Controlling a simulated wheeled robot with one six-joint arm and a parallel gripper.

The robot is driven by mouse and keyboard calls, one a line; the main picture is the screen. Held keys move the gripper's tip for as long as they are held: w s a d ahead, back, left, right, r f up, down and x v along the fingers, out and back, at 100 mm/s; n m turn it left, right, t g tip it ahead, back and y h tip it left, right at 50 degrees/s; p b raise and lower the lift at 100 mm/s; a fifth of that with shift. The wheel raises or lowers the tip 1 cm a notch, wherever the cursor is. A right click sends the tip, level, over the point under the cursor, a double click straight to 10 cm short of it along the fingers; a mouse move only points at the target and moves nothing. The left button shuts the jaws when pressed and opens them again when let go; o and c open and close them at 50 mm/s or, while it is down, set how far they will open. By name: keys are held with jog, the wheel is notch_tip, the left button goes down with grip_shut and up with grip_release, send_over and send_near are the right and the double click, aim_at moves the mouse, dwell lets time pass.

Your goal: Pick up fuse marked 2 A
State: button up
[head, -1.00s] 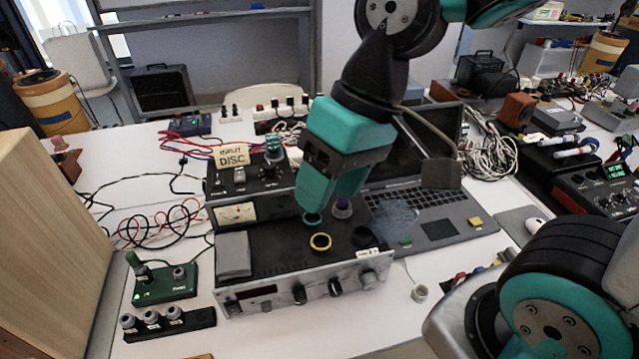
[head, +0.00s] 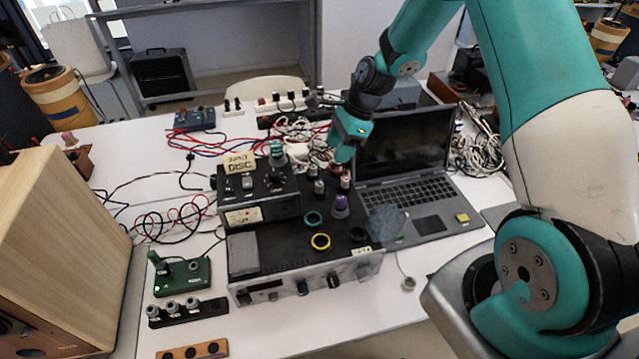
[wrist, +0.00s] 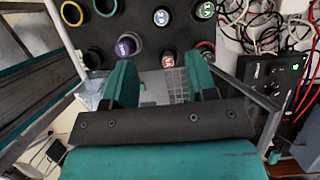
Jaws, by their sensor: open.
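A small group of upright fuses with round marked caps stands on the black instrument top in the head view. The markings are too small to read, so I cannot tell which fuse is 2 A. My gripper (wrist: 160,78) is open and empty. In the head view my gripper (head: 343,156) is over the back right of the group and partly hides it.
A purple-capped piece (head: 341,205), a teal ring (head: 313,219), a yellow ring (head: 320,241) and a black ring (head: 357,235) are close in front. A laptop (head: 430,190) stands at the right.

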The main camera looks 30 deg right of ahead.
jog(key=p, duration=0.2)
send_over(320, 183)
jog(key=d, duration=0.2)
jog(key=f, duration=0.5)
jog(key=shift+s+f, duration=0.25)
jog(key=shift+f, duration=0.15)
jog(key=shift+p+x, duration=1.2)
jog(key=shift+x, duration=1.4)
jog(key=shift+d, duration=0.15)
jog(key=shift+c, duration=0.4)
grip_shut()
